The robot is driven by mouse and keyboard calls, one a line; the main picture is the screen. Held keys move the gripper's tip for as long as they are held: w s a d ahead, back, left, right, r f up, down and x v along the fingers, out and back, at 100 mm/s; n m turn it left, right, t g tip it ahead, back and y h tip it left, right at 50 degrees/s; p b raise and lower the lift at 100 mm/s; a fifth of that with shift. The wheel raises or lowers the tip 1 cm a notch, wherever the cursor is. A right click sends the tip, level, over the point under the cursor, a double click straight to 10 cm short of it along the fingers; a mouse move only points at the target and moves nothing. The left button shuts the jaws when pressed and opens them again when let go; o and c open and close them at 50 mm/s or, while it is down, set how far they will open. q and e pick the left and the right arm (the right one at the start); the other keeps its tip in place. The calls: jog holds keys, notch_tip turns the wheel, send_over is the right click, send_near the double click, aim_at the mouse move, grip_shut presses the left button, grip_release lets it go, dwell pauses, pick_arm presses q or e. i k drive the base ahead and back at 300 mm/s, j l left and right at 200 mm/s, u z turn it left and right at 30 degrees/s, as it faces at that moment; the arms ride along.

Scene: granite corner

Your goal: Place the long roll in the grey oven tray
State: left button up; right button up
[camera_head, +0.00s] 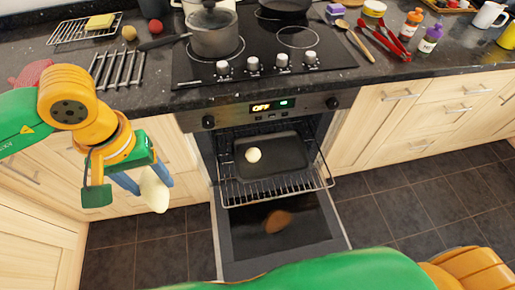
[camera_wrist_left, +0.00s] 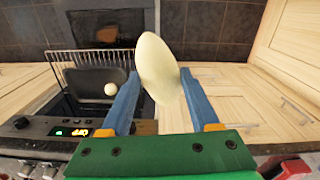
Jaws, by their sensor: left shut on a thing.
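My left gripper (camera_head: 147,182) is shut on a pale, elongated long roll (camera_head: 155,190), which hangs from its blue fingers left of the open oven. In the left wrist view, the roll (camera_wrist_left: 157,66) sticks out between the two fingers (camera_wrist_left: 160,88). The grey oven tray (camera_head: 284,157) rests on the pulled-out wire rack, to the right of the roll. A round pale bun (camera_head: 254,155) lies in the tray's left part; tray (camera_wrist_left: 88,78) and bun (camera_wrist_left: 110,89) also show in the wrist view. My right gripper is out of view.
The oven door (camera_head: 245,252) is folded down, with a brown oval shape (camera_head: 277,221) at its glass. The wire rack (camera_head: 235,193) sticks out in front. The counter above holds a pot (camera_head: 213,36), a metal rack (camera_head: 118,69), bottles (camera_head: 430,38) and utensils.

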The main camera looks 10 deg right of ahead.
aim_at(288, 159)
jog(key=l+u, duration=0.15)
jog(key=l, duration=0.5)
jog(key=l+u, duration=0.15)
jog(key=l, duration=0.45)
jog(key=k+l+u, duration=0.1)
jog(key=l, duration=0.5)
jog(key=i+l+u, duration=0.15)
jog(key=l, duration=0.35)
jog(key=l+u, duration=0.1)
jog(key=l, duration=0.35)
jog(key=i+l, duration=0.15)
jog(key=l, duration=0.15)
jog(key=i+l+u, duration=0.15)
jog(key=i+l, duration=0.05)
jog(key=l, duration=0.1)
